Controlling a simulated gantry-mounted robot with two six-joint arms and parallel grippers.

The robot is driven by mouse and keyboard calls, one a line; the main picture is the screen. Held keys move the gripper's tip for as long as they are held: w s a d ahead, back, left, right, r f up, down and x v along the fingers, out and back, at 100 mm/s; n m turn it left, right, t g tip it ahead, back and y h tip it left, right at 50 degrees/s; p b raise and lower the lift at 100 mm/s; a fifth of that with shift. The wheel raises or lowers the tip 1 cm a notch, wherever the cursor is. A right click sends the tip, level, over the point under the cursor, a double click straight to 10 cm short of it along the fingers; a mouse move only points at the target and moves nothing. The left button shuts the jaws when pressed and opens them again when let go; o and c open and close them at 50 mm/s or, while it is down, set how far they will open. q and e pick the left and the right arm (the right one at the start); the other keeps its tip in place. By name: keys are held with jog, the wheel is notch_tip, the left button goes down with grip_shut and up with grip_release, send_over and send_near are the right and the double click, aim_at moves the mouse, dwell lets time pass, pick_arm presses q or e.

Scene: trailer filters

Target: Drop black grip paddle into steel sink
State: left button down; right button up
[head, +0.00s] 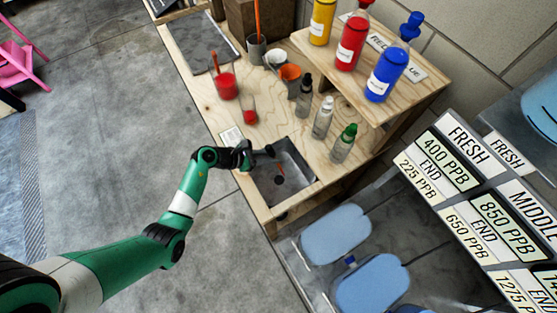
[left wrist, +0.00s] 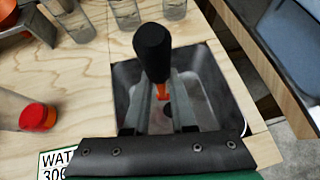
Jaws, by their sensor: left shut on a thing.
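The black grip paddle (left wrist: 152,50) has a thick black handle and a thin orange part below it. My left gripper (left wrist: 163,98) is shut on it, and the handle stands out beyond the fingers. The steel sink (head: 300,183) is a grey basin set in the front right corner of the wooden bench. In the left wrist view, the sink (left wrist: 218,92) lies below the paddle, with a dark round drain at its bottom. In the head view, my left gripper (head: 252,153) is at the sink's upper left edge, and the paddle (head: 268,151) reaches over the basin. My right gripper is not in view.
On the bench (head: 205,95), a red cup (head: 226,86), a smaller red glass (head: 249,110) and clear bottles (head: 323,118) stand behind the sink. A raised shelf holds yellow, red and blue bottles (head: 386,75). Blue trays (head: 337,234) lie right of the bench.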

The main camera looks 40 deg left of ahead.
pick_arm(q)
jog(key=c, duration=0.7)
grip_release()
jog(key=shift+o, duration=0.2)
jog(key=p+v, duration=0.3)
jog(key=v, duration=0.8)
jog(key=shift+s+r+p, duration=0.15)
jog(key=shift+s+p, duration=0.1)
jog(key=shift+p, duration=0.1)
